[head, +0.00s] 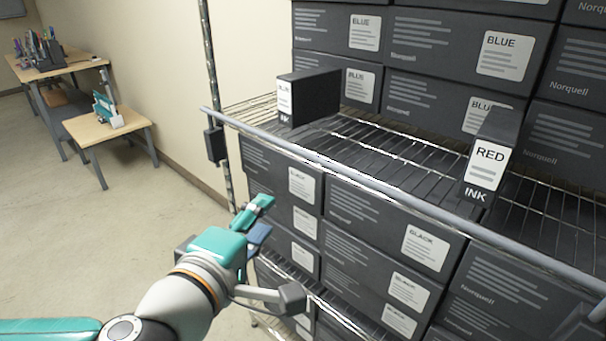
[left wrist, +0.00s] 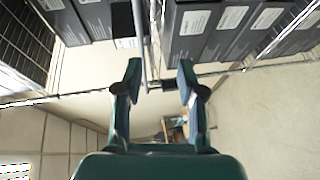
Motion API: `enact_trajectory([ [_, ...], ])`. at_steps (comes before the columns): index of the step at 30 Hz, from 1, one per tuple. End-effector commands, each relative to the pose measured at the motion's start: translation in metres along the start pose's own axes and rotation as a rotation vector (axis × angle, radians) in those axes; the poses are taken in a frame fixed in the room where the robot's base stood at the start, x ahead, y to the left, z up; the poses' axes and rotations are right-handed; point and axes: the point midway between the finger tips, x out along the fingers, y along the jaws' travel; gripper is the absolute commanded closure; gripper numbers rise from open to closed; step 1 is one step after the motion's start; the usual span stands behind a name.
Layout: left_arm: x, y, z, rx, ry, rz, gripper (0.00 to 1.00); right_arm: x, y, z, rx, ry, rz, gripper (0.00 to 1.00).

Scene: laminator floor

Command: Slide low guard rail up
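The guard rail (head: 395,197) is a grey bar along the front edge of the wire shelf, sloping from upper left to lower right. A dark bracket (head: 215,145) hangs by its left end at the post. My left gripper (head: 259,219) is teal, open and empty, below the rail and apart from it, in front of the lower boxes. In the left wrist view, its two spread fingers (left wrist: 160,80) show with the rail (left wrist: 139,40) seen between them, farther off; the bracket (left wrist: 172,85) is near the rail's end. I see no right gripper.
A blue ink box (head: 308,97) and a red ink box (head: 490,157) stand on the wire shelf (head: 380,138) behind the rail. Labelled black boxes (head: 370,215) fill the shelf below.

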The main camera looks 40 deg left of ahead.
Motion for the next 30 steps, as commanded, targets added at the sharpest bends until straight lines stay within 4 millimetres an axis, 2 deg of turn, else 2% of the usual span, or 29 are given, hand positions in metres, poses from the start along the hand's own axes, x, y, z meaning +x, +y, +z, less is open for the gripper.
enact_trajectory([
  [19, -0.005, 0.0, 0.001, 0.0, -0.002, 0.001, 0.61, 0.0, 0.0, 0.0, 0.0, 0.0, 0.0, 0.06],
  [30, -0.027, 0.001, 0.002, -0.001, -0.008, 0.0, 0.61, 0.0, 0.0, 0.0, 0.0, 0.0, 0.0, 0.06],
])
